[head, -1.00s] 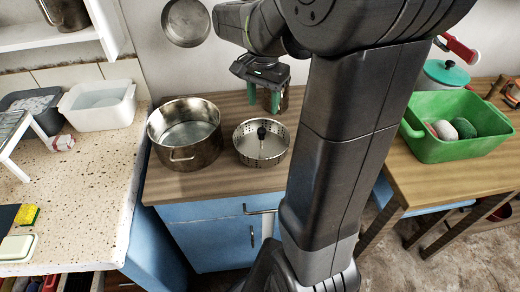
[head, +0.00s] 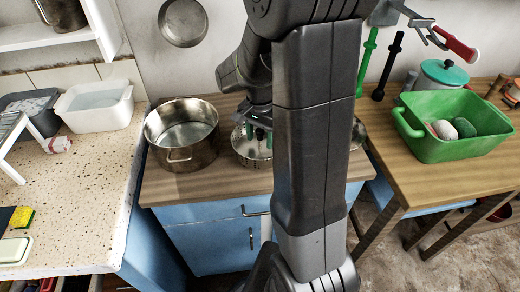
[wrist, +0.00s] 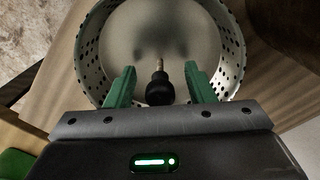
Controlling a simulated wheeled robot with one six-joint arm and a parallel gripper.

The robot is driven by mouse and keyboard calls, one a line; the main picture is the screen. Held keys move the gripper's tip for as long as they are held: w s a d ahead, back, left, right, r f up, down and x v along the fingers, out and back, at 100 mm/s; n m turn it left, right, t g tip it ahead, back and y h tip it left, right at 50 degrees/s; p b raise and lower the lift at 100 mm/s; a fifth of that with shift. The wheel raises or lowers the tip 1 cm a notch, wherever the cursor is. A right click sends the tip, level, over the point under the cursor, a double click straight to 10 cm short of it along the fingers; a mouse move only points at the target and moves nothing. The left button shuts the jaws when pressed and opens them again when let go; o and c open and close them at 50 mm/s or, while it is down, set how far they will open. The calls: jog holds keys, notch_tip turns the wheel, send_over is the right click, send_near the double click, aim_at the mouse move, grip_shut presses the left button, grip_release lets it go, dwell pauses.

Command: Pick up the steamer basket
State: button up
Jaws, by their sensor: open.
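The steamer basket (head: 243,150) is a round metal basket with perforated sides and a central post with a black knob. It sits on the wooden counter, right of the large pot, and my arm partly hides it in the head view. In the wrist view the basket (wrist: 87,55) fills the upper middle, and its knob (wrist: 160,90) lies between my two green fingers. My gripper (wrist: 160,88) is open over the basket, a finger on each side of the knob. I cannot tell whether either finger touches it.
A large metal pot (head: 183,140) stands close on the left of the basket. A green tub (head: 450,145) with rounded items stands on the right-hand table, before a pot with a teal lid (head: 443,72). A white basin (head: 95,105) stands on the speckled counter.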

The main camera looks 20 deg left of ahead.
grip_shut()
jog(key=shift+r, duration=0.1)
